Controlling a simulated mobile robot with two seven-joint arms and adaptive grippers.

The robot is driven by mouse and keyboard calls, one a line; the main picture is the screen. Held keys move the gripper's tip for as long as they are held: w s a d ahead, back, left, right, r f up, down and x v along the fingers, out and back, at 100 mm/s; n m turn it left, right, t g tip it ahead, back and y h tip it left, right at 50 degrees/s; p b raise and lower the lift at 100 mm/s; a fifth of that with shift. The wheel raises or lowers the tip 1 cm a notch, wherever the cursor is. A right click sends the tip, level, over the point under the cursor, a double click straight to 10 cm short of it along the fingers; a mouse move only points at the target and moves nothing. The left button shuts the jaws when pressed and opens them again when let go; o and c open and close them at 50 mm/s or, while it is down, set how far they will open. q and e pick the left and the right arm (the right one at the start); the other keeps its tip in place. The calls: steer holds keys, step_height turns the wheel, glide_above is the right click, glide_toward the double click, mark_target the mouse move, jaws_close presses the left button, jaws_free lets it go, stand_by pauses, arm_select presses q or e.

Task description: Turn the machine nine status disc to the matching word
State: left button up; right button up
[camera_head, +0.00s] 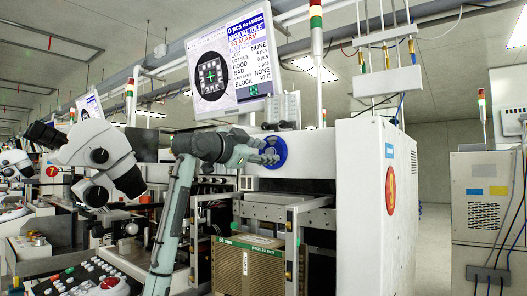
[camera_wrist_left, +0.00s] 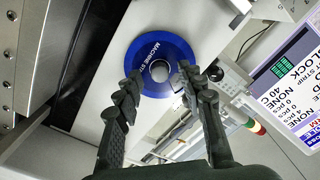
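The blue status disc (camera_head: 272,152) is on the front of the machine below the monitor. In the left wrist view the disc (camera_wrist_left: 156,50) shows white lettering that begins "MACHINE ST"; the rest is hidden. A grey knob (camera_wrist_left: 177,79) is at its middle. My left gripper (camera_head: 264,157) is in front of the disc. In the wrist view its fingers (camera_wrist_left: 165,84) are apart, one on each side of the knob, with a gap visible on the left. The monitor (camera_head: 229,62) reads "MANUAL IDLE" and "NO ALARM". My right gripper is not in view.
A white cabinet (camera_head: 362,225) with a red oval number label (camera_head: 390,190) stands right of the disc. Metal rails (camera_head: 285,212) and a brown box (camera_head: 247,268) lie below. A signal tower (camera_head: 317,40) rises behind. An aisle (camera_head: 433,235) is open at right.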

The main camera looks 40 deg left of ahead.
arm_select(q)
steer(key=shift+c, duration=0.4)
jaws_close()
